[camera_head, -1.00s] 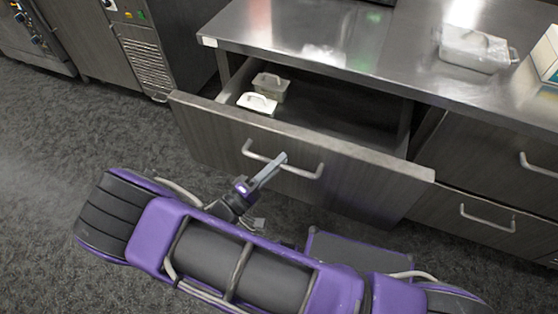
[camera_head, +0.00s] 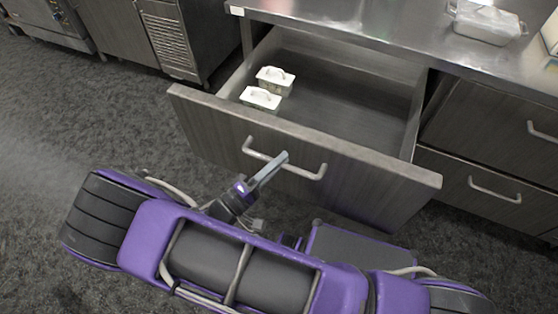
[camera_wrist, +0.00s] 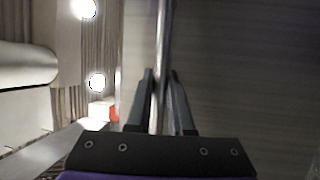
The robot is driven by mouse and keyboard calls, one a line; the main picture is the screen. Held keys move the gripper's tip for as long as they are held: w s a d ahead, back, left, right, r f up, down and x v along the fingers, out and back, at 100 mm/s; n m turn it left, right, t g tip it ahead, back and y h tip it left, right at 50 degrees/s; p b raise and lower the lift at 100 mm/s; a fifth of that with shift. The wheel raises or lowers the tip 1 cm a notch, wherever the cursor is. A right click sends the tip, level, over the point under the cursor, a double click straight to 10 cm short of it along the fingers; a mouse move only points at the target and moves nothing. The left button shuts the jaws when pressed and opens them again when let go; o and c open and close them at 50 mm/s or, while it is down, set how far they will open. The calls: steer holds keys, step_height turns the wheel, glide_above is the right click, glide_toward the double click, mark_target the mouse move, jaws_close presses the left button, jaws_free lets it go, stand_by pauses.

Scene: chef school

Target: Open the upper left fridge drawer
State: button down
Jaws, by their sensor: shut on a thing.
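The upper left drawer (camera_head: 330,172) under the steel counter is pulled well out, its inside in full view. Its bar handle (camera_head: 304,172) runs across the front panel. My gripper (camera_head: 283,158) is shut on this handle near its middle. In the wrist view the handle (camera_wrist: 161,50) runs between the two fingers (camera_wrist: 160,92) of my gripper, with the drawer front (camera_wrist: 240,80) filling the right side. Two white lidded containers, one nearer (camera_head: 260,98) and one farther (camera_head: 275,80), sit at the left in the drawer.
The steel counter (camera_head: 360,40) carries a lidded tray (camera_head: 487,22) at the back right. Shut drawers with handles (camera_head: 494,190) stand to the right of the open one. A vented steel unit (camera_head: 172,45) stands at the left. Dark carpet (camera_head: 60,150) at the left is clear.

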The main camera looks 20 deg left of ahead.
steer(key=shift+s, duration=0.15)
steer(key=c, duration=0.8)
jaws_free()
steer(key=v, duration=1.7)
steer(key=shift+a+b, duration=0.2)
steer(key=shift+b, duration=0.1)
